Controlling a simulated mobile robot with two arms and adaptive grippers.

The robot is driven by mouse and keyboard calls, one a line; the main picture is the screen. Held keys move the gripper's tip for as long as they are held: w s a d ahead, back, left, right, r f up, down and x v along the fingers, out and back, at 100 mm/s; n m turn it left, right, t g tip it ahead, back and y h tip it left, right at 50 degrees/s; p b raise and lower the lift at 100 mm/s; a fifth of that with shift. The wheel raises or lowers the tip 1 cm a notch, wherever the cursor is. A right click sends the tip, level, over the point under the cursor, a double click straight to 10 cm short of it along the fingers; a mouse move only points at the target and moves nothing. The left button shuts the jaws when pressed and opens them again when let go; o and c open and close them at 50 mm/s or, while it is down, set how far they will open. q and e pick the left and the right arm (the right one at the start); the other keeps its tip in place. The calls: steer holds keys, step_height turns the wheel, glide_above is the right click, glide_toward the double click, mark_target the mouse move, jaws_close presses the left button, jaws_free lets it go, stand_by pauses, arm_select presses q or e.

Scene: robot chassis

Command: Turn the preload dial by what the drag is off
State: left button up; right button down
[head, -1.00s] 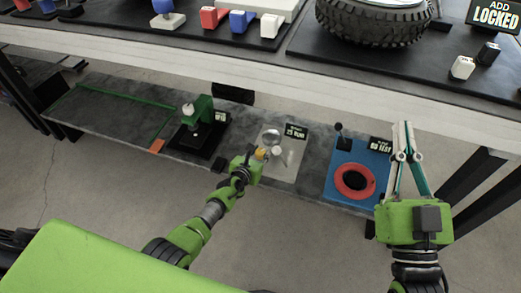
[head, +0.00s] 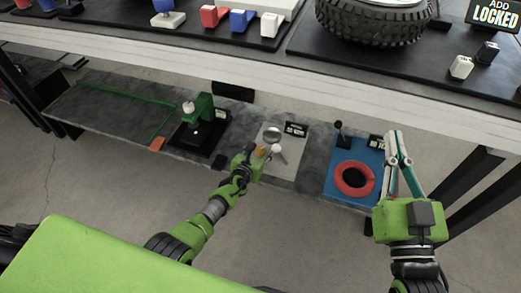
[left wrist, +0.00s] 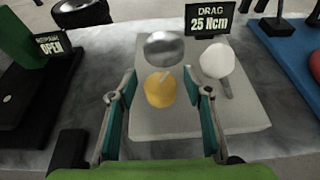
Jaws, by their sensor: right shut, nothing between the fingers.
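The yellow dial (left wrist: 159,91) stands on a light grey plate (left wrist: 185,124) in the left wrist view. A pale pointer mark shows on its top. Behind it are a silver dome (left wrist: 165,48) and a white round knob (left wrist: 217,60) with a grey lever. The black sign (left wrist: 207,18) reads "DRAG 25 Ncm". My left gripper (left wrist: 160,84) is open, its fingertips on either side of the dial with gaps showing. In the head view it reaches the plate (head: 290,166) from the front. My right gripper (head: 391,136) is shut and empty, beside the blue plate (head: 338,188).
The blue plate carries a red ring (head: 354,178) and a black-knobbed lever (head: 339,128). A green press (head: 201,112) stands left of the grey plate; a sign near it reads "OPEN". The upper bench (head: 230,68) overhangs the shelf, bearing a tyre (head: 375,22) and coloured blocks.

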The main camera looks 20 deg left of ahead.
arm_select(q)
steer(key=shift+s+d+r, duration=0.15)
steer(key=shift+s+d, duration=0.05)
steer(key=shift+s, duration=0.15)
steer(key=v, duration=0.6)
steer(key=shift+s+a, duration=0.25)
steer(key=shift+s, duration=0.15)
steer(key=shift+r, duration=0.15)
